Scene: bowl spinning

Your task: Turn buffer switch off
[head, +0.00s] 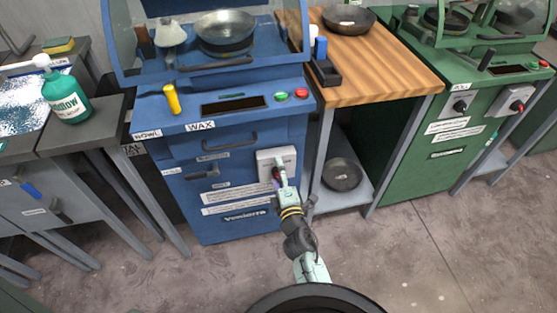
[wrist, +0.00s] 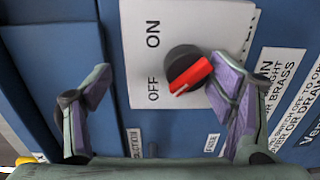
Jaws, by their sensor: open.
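The buffer switch (wrist: 188,72) is a black round knob with a red lever, on a white plate (wrist: 140,55) marked ON and OFF. In the wrist view the lever slants, its white-marked end at lower left, on the side of the OFF label. My gripper (wrist: 165,82) is open, with its fingers on either side of the knob. The right purple fingertip is right beside the lever's upper end; I cannot tell whether it touches. The left finger is well apart. In the head view my gripper (head: 278,176) is at the blue machine's front and mostly hides the knob.
The blue buffing machine (head: 235,195) carries a yellow stick (head: 172,98), and green and red buttons (head: 301,92). A wooden-topped table (head: 385,65) with a lower shelf stands to its right, then a green machine (head: 400,150). A grey bench (head: 90,135) stands left. The front floor is clear.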

